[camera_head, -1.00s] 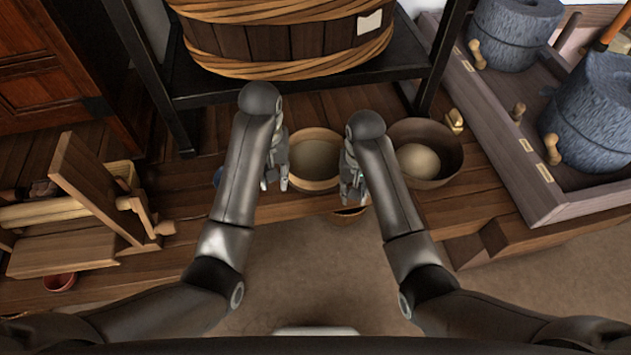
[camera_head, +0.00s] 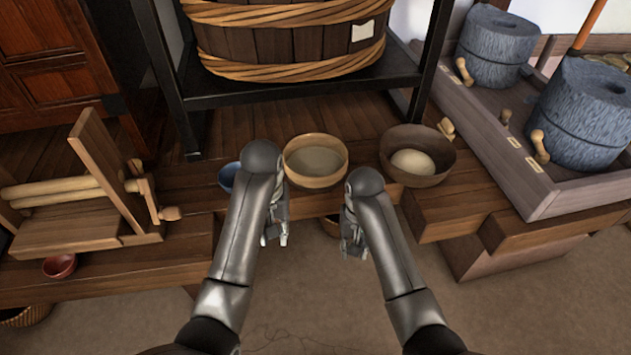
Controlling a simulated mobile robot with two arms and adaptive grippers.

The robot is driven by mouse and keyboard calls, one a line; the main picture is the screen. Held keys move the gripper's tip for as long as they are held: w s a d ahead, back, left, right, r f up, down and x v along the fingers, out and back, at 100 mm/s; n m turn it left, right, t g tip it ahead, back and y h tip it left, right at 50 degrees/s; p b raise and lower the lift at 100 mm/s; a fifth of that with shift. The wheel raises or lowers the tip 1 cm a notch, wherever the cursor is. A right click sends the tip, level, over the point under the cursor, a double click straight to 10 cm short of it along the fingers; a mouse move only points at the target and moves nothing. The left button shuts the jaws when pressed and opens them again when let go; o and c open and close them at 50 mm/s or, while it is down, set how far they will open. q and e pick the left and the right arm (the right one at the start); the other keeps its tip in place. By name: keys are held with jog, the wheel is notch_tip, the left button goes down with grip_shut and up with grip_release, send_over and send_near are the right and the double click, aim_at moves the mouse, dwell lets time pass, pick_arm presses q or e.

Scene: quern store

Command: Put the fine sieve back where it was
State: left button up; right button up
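The fine sieve (camera_head: 316,180), a round light-wood hoop with a greyish mesh, sits flat on the low wooden bench in the middle of the view. My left gripper (camera_head: 277,236) is in front of the bench, lower left of the sieve and apart from it. My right gripper (camera_head: 352,243) is lower right of the sieve and also apart from it. Both seem empty. My arms hide most of both grippers, so how far their fingers are apart cannot be told.
A brown bowl with pale contents (camera_head: 427,172) stands right of the sieve. A blue bowl (camera_head: 228,177) is partly behind my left arm. A wooden press-like frame (camera_head: 100,190) and small red bowl (camera_head: 60,266) are left. Stone querns (camera_head: 582,112) stand right. Floor in front is clear.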

pick_arm(q)
jog(key=shift+s+f+b, duration=0.15)
jog(key=shift+f+b, duration=0.9)
jog(key=shift+f, duration=0.5)
